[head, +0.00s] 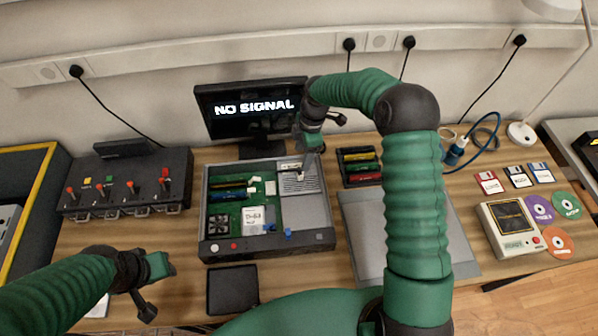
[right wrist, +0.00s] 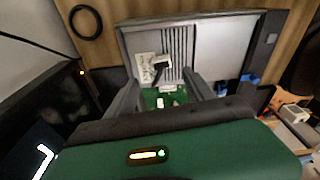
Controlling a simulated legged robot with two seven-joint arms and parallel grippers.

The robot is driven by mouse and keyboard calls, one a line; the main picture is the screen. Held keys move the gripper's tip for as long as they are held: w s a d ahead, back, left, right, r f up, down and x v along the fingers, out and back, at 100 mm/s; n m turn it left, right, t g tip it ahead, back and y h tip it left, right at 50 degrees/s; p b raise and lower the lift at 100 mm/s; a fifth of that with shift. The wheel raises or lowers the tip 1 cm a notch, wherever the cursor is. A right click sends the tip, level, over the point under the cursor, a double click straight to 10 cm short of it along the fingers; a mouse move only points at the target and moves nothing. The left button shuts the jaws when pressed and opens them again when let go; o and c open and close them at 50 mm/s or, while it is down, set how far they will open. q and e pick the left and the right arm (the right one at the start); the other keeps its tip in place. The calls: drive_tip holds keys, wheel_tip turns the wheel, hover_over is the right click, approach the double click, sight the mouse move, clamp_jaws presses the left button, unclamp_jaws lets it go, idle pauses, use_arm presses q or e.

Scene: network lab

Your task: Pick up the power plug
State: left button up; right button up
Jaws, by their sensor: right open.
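A small black plug-like piece (right wrist: 162,62) sits by a pale plate on the grey slotted unit inside the open computer case (head: 214,246). I take it for the power plug, but it is too small to be sure. My right gripper (head: 312,150) is above the back right of the case. In the right wrist view its two fingers (right wrist: 163,95) are apart, with the black piece beyond them and nothing held between them. My left gripper (head: 168,266) is over the table at the front left, away from the case. Its jaw opening is not clear.
A monitor (head: 250,107) reading "NO SIGNAL" stands close behind the case. A blue connector with a cable (head: 457,150) lies at the right. A black switch box (head: 130,184) is at the left. A grey panel (head: 357,215) lies right of the case, below my right arm.

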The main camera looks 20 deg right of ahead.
sight(300, 171)
drive_tip(key=f, duration=0.2)
drive_tip(key=f+p, duration=0.1)
drive_tip(key=f, duration=0.4)
drive_tip(key=shift+s+a+f+p, duration=0.1)
drive_tip(key=shift+a+f+p, duration=0.15)
drive_tip(key=shift+a+p, duration=0.15)
drive_tip(key=shift+f, duration=0.25)
drive_tip(key=shift+a, duration=0.1)
drive_tip(key=c, duration=0.5)
clamp_jaws()
drive_tip(key=shift+r, duration=0.15)
